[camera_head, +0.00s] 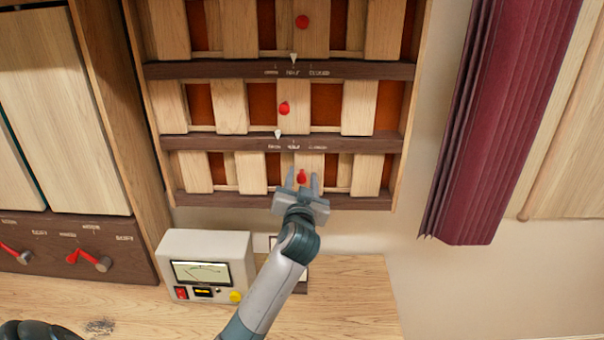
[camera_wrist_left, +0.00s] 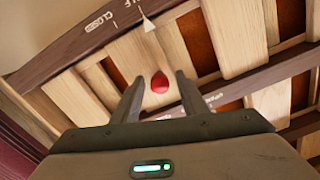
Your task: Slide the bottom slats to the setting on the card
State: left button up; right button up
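The bottom row of pale wooden slats (camera_head: 251,174) has a red knob (camera_head: 301,177). My left gripper (camera_head: 302,184) is open, with a finger on either side of this knob. In the left wrist view the knob (camera_wrist_left: 160,83) sits between the open fingertips, with gaps at both sides. That view also shows a white pointer (camera_wrist_left: 149,23) beside a partly cut-off label that looks like HALF, with CLOSED further along the rail (camera_wrist_left: 92,29). My left arm hides much of a small panel, perhaps the card (camera_head: 303,275), so its text is not readable. My right gripper is not in view.
Upper slat rows have red knobs (camera_head: 284,108) and dark rails (camera_head: 215,142) with labels and pointers. A meter box (camera_head: 205,244) stands left of my arm on the wooden desk (camera_head: 350,300). A maroon curtain (camera_head: 497,120) hangs at right.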

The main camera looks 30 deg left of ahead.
pick_arm(q)
jog(key=shift+w+a, duration=0.15)
jog(key=shift+w, duration=0.15)
grip_shut()
jog(key=s+a, duration=0.1)
jog(key=a, duration=0.1)
jog(key=s+a, duration=0.1)
jog(key=shift+s+a+p, duration=0.15)
jog(key=shift+a+p, duration=0.2)
grip_release()
jog(key=shift+s+a, duration=0.15)
jog(key=shift+a, duration=0.05)
